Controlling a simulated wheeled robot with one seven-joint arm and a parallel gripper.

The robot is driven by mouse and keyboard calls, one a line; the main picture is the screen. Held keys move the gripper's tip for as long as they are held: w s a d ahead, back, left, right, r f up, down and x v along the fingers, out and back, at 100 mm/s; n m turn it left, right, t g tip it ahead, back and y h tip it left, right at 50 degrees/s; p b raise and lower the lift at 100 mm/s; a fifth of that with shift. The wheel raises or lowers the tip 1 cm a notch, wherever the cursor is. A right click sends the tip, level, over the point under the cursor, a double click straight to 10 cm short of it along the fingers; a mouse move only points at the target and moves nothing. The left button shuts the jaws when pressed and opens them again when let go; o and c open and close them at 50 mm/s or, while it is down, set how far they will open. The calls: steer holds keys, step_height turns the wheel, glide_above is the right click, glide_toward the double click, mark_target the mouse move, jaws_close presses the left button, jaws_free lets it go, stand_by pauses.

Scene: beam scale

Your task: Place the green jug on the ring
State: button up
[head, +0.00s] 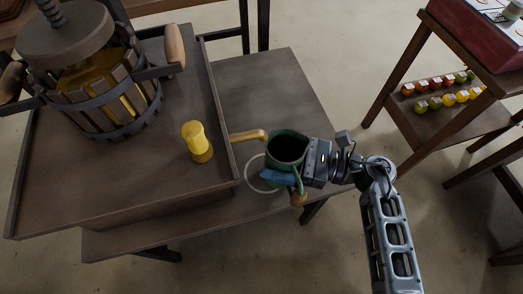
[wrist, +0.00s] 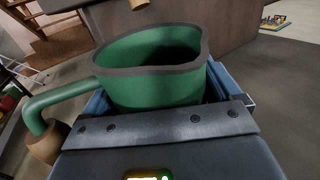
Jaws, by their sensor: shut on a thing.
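The green jug (head: 289,147) is upright or nearly so, over the lower table, with its dark open mouth facing up. It fills the middle of the wrist view (wrist: 150,82), its handle with a wooden grip to the left. My gripper (head: 287,165) is shut on the jug, with blue fingers on either side of its body. The pale ring (head: 248,181) lies on the lower table. The jug covers the ring's right part in the head view, and its base is hidden. I cannot tell whether the jug touches the table.
A tan spout (head: 248,136) reaches from the raised tray's edge (head: 222,130) close to the jug's rim. A yellow container (head: 197,143) stands on the tray beside the fruit press (head: 100,90). The lower table (head: 275,95) is clear behind the jug. A shelf stand (head: 440,120) is at right.

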steer(key=a, duration=0.1)
steer(key=a+f, duration=0.1)
steer(key=w+a, duration=0.1)
steer(key=shift+a+f, duration=0.15)
steer(key=shift+a, duration=0.2)
steer(key=shift+f, duration=0.25)
steer(key=o, duration=1)
steer(key=shift+r, duration=0.25)
steer(key=b+v, duration=0.1)
steer(key=v, duration=1.1)
steer(key=shift+f, duration=0.15)
